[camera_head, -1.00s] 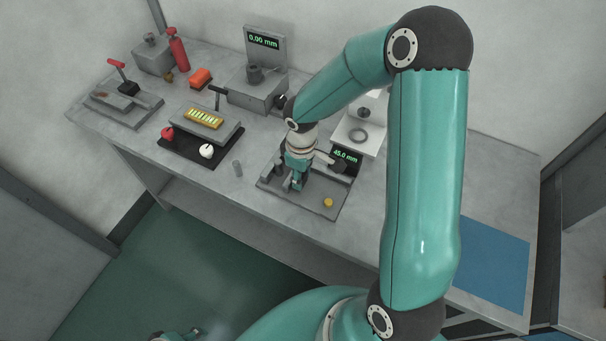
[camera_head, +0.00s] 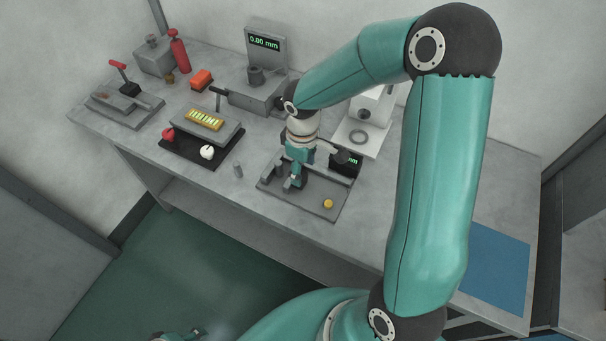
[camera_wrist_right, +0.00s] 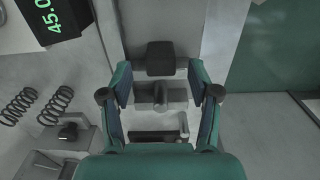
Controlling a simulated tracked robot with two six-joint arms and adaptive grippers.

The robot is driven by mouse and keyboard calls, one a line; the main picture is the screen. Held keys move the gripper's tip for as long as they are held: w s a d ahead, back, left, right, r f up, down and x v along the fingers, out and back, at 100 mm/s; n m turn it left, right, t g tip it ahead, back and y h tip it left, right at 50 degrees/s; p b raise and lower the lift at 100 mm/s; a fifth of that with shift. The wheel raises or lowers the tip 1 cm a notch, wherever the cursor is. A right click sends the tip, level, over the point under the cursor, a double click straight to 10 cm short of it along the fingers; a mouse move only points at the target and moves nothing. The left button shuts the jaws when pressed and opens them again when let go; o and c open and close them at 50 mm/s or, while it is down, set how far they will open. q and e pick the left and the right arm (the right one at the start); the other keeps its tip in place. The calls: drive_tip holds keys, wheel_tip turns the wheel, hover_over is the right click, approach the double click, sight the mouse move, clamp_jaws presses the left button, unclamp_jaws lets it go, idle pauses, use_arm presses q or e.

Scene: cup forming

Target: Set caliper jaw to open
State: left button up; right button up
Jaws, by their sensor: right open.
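My right gripper (camera_head: 295,182) is low over the plate's left part. In the wrist view the open right gripper (camera_wrist_right: 160,88) has its fingers on either side of a dark block (camera_wrist_right: 160,59) and a grey post (camera_wrist_right: 160,97), with gaps visible. My left gripper (camera_head: 184,334) barely shows at the bottom edge.
A black tray (camera_head: 178,151) with red and white knobs is farther left. A gauge stand (camera_head: 262,80) reading 0.00 mm and a white stand (camera_head: 373,135) are behind. A blue mat (camera_head: 495,270) lies on the right.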

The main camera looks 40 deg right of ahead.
wheel_tip(320, 180, up, 8)
drive_tip(key=shift+f, duration=0.15)
idle(0.6)
